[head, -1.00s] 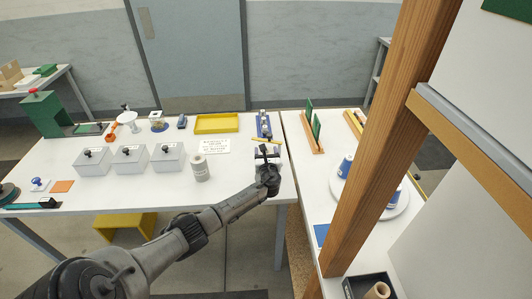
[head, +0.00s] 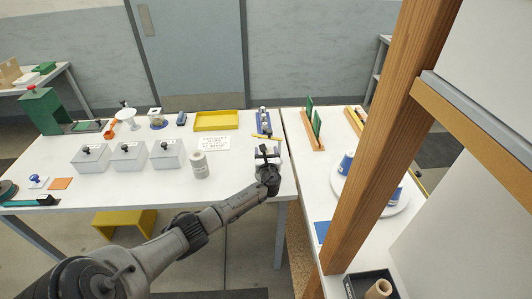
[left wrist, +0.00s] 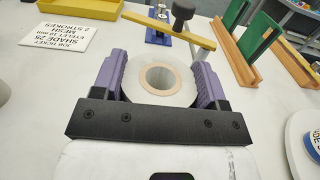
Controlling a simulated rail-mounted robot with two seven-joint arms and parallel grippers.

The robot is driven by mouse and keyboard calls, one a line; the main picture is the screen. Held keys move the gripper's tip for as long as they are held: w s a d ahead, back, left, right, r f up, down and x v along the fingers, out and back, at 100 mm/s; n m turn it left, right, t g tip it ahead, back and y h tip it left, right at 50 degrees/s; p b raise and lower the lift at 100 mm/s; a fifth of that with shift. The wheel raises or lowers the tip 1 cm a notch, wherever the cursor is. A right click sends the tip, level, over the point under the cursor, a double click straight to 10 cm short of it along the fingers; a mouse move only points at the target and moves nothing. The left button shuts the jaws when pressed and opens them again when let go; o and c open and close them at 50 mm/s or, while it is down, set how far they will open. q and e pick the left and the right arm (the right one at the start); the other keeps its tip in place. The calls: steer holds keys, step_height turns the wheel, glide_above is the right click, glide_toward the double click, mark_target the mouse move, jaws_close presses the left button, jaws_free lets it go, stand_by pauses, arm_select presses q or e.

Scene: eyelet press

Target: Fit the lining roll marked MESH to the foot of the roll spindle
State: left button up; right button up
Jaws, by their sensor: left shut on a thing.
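My left gripper (head: 267,153) is over the right end of the white table. In the left wrist view its purple fingers (left wrist: 158,75) are shut on the sides of a white roll with a tan core ring (left wrist: 160,78). No label shows on this roll from here. Just beyond it is a yellow bar (left wrist: 152,27) with a black knob (left wrist: 183,12) above a blue base, which the head view also shows (head: 264,122). I cannot tell for sure whether this is the spindle. My right gripper is not in view.
Another roll (head: 199,165) stands on the table, left of my gripper. Near it are a job ticket (head: 213,143), a yellow tray (head: 216,120) and grey lidded boxes (head: 130,154). Green panels in a wooden rack (head: 314,125) stand to the right. A wooden post (head: 375,150) blocks part of the view.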

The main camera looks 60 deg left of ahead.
arm_select(q)
steer(key=shift+f+b, duration=0.5)
steer(key=shift+f, duration=0.15)
steer(key=o, duration=1.3)
steer(key=shift+r+p, duration=1.35)
steer(key=shift+p, duration=0.05)
steer(key=shift+r+p, duration=1.15)
steer(key=shift+p, duration=0.1)
